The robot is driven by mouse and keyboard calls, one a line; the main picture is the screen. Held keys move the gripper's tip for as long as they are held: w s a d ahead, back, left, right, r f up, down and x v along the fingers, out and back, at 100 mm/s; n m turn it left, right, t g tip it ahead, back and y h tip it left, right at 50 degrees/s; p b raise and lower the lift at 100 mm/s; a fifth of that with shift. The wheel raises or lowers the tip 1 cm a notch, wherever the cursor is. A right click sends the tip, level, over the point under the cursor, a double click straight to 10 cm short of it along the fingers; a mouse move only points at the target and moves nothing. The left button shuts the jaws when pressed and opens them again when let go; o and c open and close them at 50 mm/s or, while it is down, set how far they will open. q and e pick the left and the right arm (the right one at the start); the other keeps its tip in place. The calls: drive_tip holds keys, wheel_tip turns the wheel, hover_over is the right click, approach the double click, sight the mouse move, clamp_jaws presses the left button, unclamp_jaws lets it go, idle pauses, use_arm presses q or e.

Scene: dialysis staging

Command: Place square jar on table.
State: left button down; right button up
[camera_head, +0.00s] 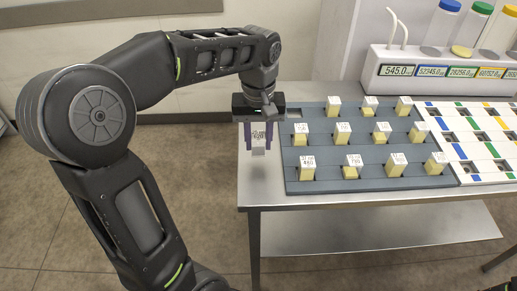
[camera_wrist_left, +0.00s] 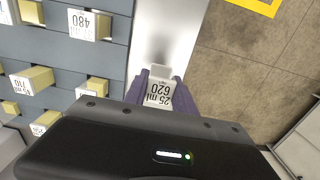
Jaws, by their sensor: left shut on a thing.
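My left gripper (camera_head: 260,138) points down with its purple fingers shut on a square jar (camera_head: 258,147). The jar is small and pale, with a white printed label. In the left wrist view the label on the jar (camera_wrist_left: 158,94) reads 25 ml 620, and the gripper (camera_wrist_left: 160,92) has a finger on each side of it. The jar is at the left end of the steel table (camera_head: 262,185), beside the grey rack. I cannot tell whether its base touches the table.
The grey rack (camera_head: 330,185) holds several pale yellow jars with white tops. An empty slot (camera_head: 293,113) shows at its back left. A white rack (camera_head: 468,150) with coloured marks stands to the right. A dispenser (camera_head: 440,70) with coloured-lid bottles stands behind. A bare steel strip runs along the table's left edge.

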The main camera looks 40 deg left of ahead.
sight(259, 151)
use_arm(q)
drive_tip(key=shift+f, duration=1.85)
drive_tip(key=shift+f, duration=0.15)
drive_tip(key=c, duration=1)
unclamp_jaws()
drive_tip(key=shift+c, duration=0.2)
